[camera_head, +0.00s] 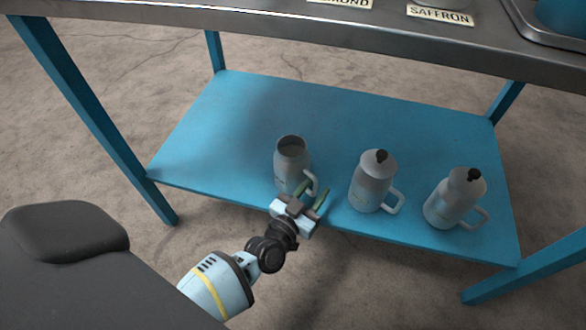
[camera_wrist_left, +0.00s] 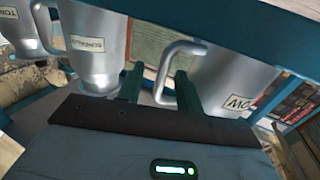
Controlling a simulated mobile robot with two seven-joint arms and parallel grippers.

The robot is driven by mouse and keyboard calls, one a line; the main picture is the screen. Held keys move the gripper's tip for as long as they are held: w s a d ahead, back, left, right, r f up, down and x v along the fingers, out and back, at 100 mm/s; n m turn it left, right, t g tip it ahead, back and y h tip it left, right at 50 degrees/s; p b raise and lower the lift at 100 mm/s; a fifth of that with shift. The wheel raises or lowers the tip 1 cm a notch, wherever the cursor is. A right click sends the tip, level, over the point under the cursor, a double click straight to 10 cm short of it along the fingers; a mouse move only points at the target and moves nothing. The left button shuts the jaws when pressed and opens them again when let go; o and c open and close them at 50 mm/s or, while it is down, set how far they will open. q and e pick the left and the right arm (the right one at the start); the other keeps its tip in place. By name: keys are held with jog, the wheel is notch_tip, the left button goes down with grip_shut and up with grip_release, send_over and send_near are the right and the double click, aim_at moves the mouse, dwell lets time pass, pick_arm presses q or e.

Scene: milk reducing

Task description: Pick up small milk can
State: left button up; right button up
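Three grey metal milk cans stand upright on the blue lower shelf. The left can (camera_head: 291,167) has an open dark top and a handle on its right. The middle can (camera_head: 372,182) and the right can (camera_head: 454,200) have dark knobs on top. I cannot tell which one is the small can. My left gripper (camera_head: 311,193) is open at the left can's handle. In the left wrist view, the handle (camera_wrist_left: 172,66) lies between the two green fingers (camera_wrist_left: 160,88), with gaps beside it. The labelled can body (camera_wrist_left: 228,84) is close on the right. My right gripper is not in view.
The blue shelf (camera_head: 225,125) is bare behind and left of the cans. A metal tabletop (camera_head: 300,29) overhangs it, with a SAFFRON label (camera_head: 440,16) on top. Blue legs (camera_head: 95,115) stand at the corners. Another can (camera_wrist_left: 93,45) is close on the left in the wrist view.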

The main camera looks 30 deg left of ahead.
pick_arm(q)
jog(key=w+b, duration=0.1)
jog(key=w, duration=0.2)
jog(key=shift+w+f, duration=0.1)
jog(key=shift+f, duration=0.05)
grip_shut()
dwell(1.1)
jog(key=shift+r, duration=0.2)
